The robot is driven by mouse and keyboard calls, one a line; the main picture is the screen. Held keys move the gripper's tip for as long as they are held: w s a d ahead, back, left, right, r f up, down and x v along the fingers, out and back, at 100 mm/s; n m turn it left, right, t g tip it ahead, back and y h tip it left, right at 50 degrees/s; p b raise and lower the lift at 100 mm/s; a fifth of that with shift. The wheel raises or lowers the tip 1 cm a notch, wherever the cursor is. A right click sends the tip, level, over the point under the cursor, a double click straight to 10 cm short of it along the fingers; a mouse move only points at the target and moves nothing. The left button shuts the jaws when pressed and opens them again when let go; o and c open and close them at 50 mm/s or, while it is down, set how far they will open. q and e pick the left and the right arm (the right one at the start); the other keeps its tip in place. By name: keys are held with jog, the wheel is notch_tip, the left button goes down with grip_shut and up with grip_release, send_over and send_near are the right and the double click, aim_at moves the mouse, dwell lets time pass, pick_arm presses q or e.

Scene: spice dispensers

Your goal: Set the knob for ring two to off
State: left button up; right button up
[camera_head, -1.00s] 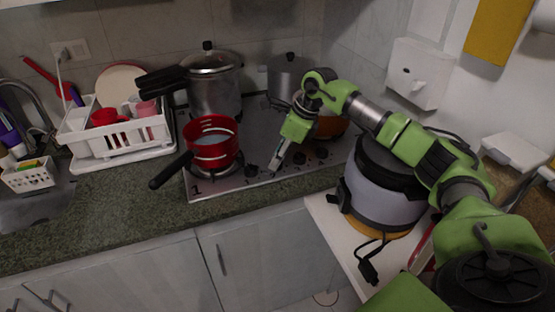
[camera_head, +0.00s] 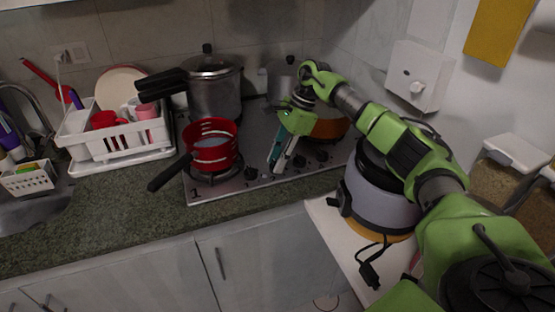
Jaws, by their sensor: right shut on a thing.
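My right gripper (camera_head: 276,168) reaches down from the right to the front strip of the stove (camera_head: 230,190). Its teal and grey fingertips are at the row of dark knobs and are shut on a knob, which the fingers mostly hide. One knob (camera_head: 251,173) shows just left of the fingers. Two more knobs, a nearer one (camera_head: 299,161) and a farther one (camera_head: 321,155), show to their right. Which way the held knob points is hidden. The ring numbers beside it are too small to read. My left gripper is not in view.
A red pot (camera_head: 212,155) with its dark handle over the front edge stands left of the gripper. A pressure cooker (camera_head: 214,95) and an orange pan (camera_head: 330,129) are behind. A grey cooker (camera_head: 380,200) stands on the right. A white dish rack (camera_head: 120,157) is at left.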

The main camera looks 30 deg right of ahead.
dwell(0.4)
jog(key=o, duration=1.1)
jog(key=v, duration=1.2)
jog(key=shift+r, duration=0.1)
